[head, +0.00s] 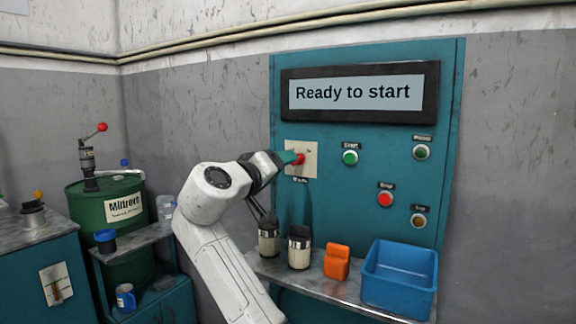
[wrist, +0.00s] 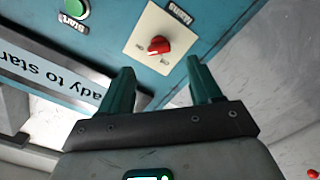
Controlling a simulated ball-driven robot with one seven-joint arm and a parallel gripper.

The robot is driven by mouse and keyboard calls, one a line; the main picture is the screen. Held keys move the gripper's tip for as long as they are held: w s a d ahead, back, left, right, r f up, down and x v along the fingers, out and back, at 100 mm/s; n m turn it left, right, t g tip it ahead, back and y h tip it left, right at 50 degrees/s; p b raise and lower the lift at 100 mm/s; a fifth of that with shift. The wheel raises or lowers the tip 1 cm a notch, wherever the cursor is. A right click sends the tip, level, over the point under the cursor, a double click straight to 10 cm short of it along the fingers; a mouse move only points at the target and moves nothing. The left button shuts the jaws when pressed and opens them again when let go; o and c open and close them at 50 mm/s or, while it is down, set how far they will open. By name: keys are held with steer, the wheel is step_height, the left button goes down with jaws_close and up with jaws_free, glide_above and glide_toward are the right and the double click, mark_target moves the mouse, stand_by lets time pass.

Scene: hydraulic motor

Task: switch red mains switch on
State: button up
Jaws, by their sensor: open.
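The red mains switch (head: 299,159) sits on a cream plate (head: 304,168) at the left of the teal control panel. It also shows in the wrist view (wrist: 158,45), as a red knob on its plate. My gripper (head: 290,157) is in front of the plate in the head view, its fingers pointing at the switch. In the wrist view my gripper (wrist: 160,70) is open, its two teal fingers apart, with the red knob just beyond the tips and between their lines. I see no clear contact. The display (head: 355,92) reads "Ready to start".
A green start button (head: 350,157) is right of the switch; more buttons sit further right. Below, a shelf holds two dark-topped cups (head: 300,247), an orange object (head: 336,262) and a blue bin (head: 399,277). A green Miltroxt-like labelled barrel (head: 105,215) stands left.

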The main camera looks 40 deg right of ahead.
steer(key=shift+v, duration=2.15)
steer(key=shift+a+f, duration=0.1)
